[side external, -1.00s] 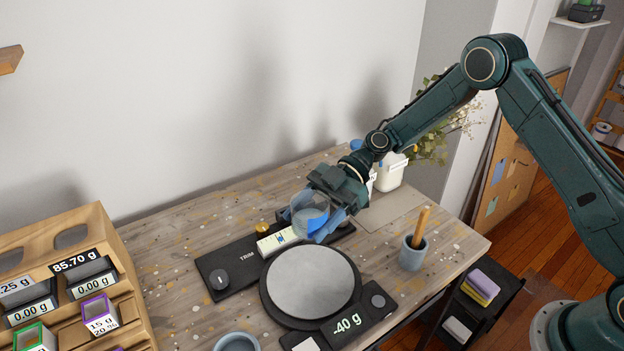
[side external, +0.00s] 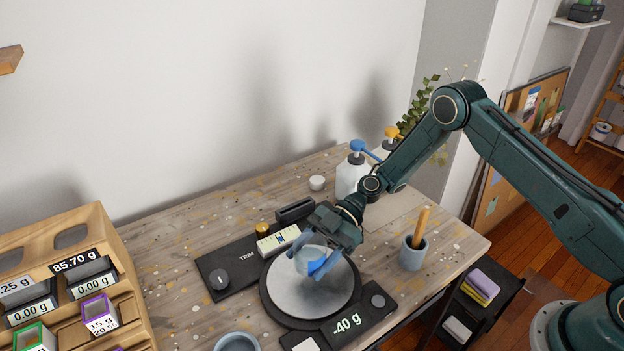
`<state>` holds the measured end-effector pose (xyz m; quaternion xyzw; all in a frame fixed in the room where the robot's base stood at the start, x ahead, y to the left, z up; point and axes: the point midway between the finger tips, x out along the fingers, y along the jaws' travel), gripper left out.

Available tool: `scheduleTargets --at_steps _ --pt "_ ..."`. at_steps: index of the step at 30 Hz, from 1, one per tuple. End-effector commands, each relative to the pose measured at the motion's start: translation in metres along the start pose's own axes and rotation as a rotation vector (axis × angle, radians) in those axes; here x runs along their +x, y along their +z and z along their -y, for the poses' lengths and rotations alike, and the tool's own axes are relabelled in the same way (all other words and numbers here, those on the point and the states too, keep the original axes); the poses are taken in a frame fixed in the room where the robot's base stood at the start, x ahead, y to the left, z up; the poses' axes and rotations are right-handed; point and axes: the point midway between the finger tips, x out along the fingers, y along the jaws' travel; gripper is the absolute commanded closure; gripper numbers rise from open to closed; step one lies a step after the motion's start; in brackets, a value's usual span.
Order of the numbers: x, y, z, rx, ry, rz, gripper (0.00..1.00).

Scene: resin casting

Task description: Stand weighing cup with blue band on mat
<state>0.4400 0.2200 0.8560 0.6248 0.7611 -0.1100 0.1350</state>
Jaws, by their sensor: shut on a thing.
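A clear cup (side external: 309,258) with a blue patch on its side is held between the blue fingers of my gripper (side external: 316,262). My gripper is shut on it over the round grey pan (side external: 300,295) of the scale. The cup looks roughly upright, partly hidden by the fingers. I cannot tell whether its base touches the pan. The scale display (side external: 347,325) reads -40 g. A flat greyish-tan mat (side external: 382,222) lies at the back right of the bench, partly behind my arm.
Pump bottles (side external: 350,178) stand behind my arm. A blue-grey pot with a wooden stick (side external: 412,252) stands to the right. A black TRIM unit (side external: 232,268) lies left of the pan. A wooden rack (side external: 85,240) is at far left. The back-left bench is clear.

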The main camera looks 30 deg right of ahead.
Motion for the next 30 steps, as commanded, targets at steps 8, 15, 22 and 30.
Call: scheduleTargets --at_steps 8,15,22,30 --pt "0.008 0.021 0.001 0.003 -0.001 0.000 0.64" --pt "0.014 0.039 0.000 0.001 0.000 0.000 0.64" --pt "0.015 0.040 0.000 0.000 0.000 0.000 0.64" --pt "0.016 0.044 0.001 0.001 -0.001 -0.001 0.64"
